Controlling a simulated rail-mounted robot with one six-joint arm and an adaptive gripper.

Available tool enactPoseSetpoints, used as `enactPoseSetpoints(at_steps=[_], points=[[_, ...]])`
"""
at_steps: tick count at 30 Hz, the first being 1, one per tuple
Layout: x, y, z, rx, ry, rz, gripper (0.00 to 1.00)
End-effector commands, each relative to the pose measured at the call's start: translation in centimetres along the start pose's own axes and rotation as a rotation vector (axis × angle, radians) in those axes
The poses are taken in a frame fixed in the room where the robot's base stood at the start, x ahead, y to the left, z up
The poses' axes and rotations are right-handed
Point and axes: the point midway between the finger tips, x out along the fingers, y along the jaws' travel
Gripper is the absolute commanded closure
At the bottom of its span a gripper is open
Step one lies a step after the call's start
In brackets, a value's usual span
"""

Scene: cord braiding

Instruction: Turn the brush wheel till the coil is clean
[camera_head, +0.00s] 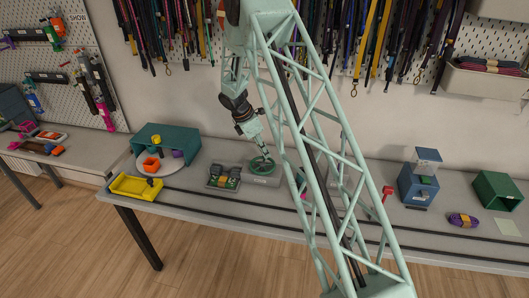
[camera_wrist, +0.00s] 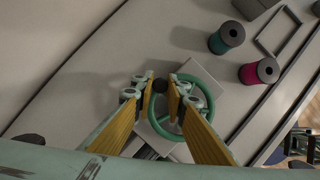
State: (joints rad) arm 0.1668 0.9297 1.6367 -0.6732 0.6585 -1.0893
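The green hand wheel (camera_head: 262,167) lies on a grey base on the bench; in the wrist view its ring (camera_wrist: 181,133) shows partly behind my fingers. A dark round knob (camera_wrist: 160,85) sits at its rim. My gripper (camera_head: 262,157) points down over the wheel, and in the wrist view its two fingertips (camera_wrist: 160,90) stand close on either side of the knob. I cannot tell whether they press on it. Left of the wheel, an orange-yellow coil (camera_head: 222,180) lies between dark green brush-like parts; dirt on it is too small to make out.
A teal spool (camera_wrist: 227,37) and a magenta spool (camera_wrist: 260,71) stand beside the wheel base. Further left are a yellow tray (camera_head: 135,187) and a teal housing (camera_head: 168,142). To the right are a blue box device (camera_head: 417,187), a purple cord bundle (camera_head: 462,220) and a green bin (camera_head: 497,190).

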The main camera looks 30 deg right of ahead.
Motion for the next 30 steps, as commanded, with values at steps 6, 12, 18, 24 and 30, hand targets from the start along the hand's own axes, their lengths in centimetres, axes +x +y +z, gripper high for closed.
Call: enactPoseSetpoints(at_steps=[6, 12, 18, 24, 30], points=[[0.0, 0.0, 0.0, 0.005, 0.000, -0.002, 0.98], [0.1, -0.1, 0.2, 0.039, -0.001, -0.017, 0.98], [0.3, -0.4, 0.5, 0.126, 0.000, -0.052, 0.98], [0.5, -0.9, 1.1, 0.264, 0.000, -0.109, 0.98], [0.8, -1.8, 1.6, 0.434, 0.000, -0.181, 0.98]])
